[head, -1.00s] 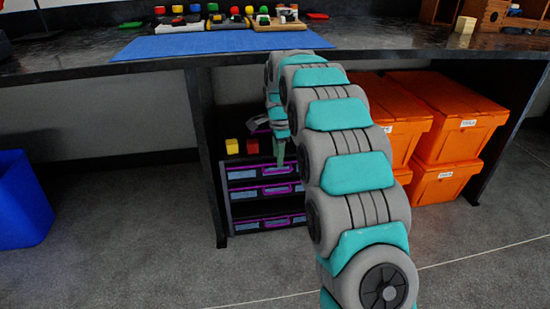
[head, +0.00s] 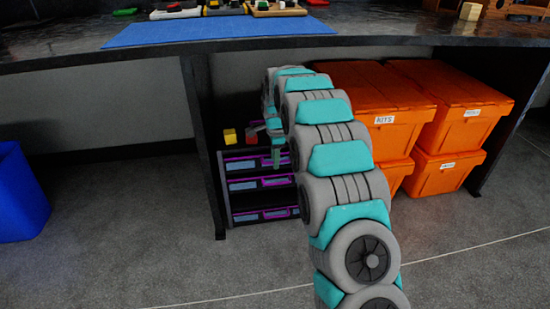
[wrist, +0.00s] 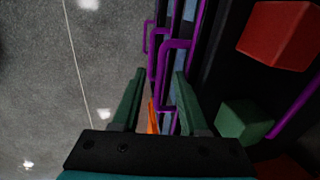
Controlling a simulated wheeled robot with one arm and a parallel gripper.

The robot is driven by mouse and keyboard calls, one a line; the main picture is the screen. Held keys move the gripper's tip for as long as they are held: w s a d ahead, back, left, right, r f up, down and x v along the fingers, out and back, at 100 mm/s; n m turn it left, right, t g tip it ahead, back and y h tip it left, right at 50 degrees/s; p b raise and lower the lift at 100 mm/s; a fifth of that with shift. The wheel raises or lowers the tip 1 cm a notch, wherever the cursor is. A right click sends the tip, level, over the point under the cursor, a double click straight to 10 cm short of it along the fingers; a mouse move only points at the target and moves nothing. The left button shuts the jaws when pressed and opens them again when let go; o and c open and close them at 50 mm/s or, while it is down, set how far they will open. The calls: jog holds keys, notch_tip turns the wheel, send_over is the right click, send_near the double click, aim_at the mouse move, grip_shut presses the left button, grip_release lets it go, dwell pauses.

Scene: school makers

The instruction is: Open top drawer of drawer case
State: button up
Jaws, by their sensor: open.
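The dark drawer case (head: 225,195) stands on the floor under the workbench, with several drawers that have purple handles. Its top drawer (head: 240,165) is partly hidden by my arm. In the head view, my gripper (head: 276,155) hangs at the front of the case, near the top drawer's right half. In the wrist view, my gripper (wrist: 160,74) is open, its two green fingers apart. A purple handle (wrist: 163,65) shows between and just beyond the fingertips. I cannot tell whether the fingers touch it.
A yellow block (head: 230,136), a red block (wrist: 276,35) and a green block (wrist: 245,121) sit on the case. A bench leg (head: 205,150) is left of it. Orange bins (head: 365,90) stand to the right. A blue bin (head: 20,195) is far left. Floor in front is clear.

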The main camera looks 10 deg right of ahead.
grip_shut()
dwell(1.4)
